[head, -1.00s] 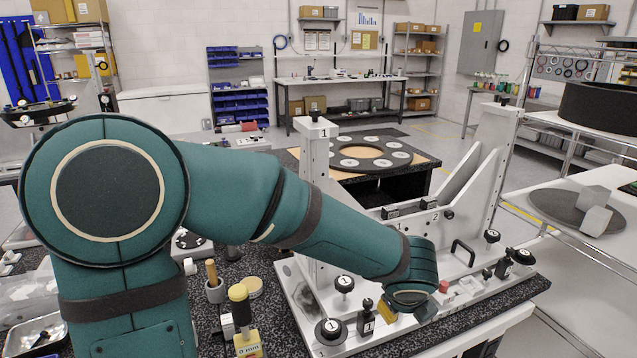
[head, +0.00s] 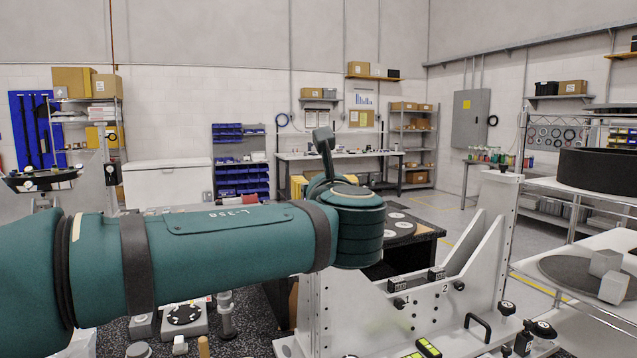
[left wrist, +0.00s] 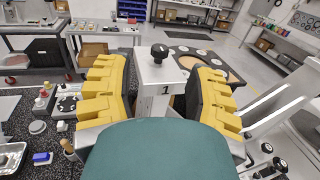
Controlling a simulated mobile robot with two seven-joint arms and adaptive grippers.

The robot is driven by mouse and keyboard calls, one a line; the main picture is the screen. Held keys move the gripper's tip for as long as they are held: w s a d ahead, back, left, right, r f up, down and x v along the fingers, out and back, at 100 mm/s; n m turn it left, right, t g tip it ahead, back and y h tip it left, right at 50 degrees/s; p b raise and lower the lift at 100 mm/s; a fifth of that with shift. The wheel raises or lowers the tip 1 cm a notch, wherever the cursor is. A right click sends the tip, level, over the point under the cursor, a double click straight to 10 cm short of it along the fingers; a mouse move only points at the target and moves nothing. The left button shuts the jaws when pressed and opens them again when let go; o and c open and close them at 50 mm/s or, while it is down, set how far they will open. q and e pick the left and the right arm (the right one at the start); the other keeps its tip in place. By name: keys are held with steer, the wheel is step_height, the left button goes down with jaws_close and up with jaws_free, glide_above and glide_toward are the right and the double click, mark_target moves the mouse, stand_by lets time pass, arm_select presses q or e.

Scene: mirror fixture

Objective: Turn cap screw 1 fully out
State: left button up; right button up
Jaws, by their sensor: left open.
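Cap screw 1 (left wrist: 160,52) is a black knob on top of a white post (left wrist: 153,95) marked 1, in the left wrist view. My left gripper (left wrist: 158,76) is open, with its yellow-padded fingers on either side of the post top. The knob stands upright between the fingers in that picture, and I see no finger touching it. How far it is from the fingertips is unclear. In the head view my left arm hides the knob and the post's top; a bit of yellow gripper (head: 298,187) shows behind the wrist. My right gripper is not in view.
The white fixture (head: 470,260) has a sloped brace and two small black knobs labelled 1 and 2 on its crossbar. Small items (head: 183,314) lie on the speckled bench at left.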

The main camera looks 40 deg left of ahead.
arm_select(q)
steer(key=x, duration=0.7)
steer(key=shift+d, duration=0.1)
steer(key=shift+c, duration=0.3)
jaws_close()
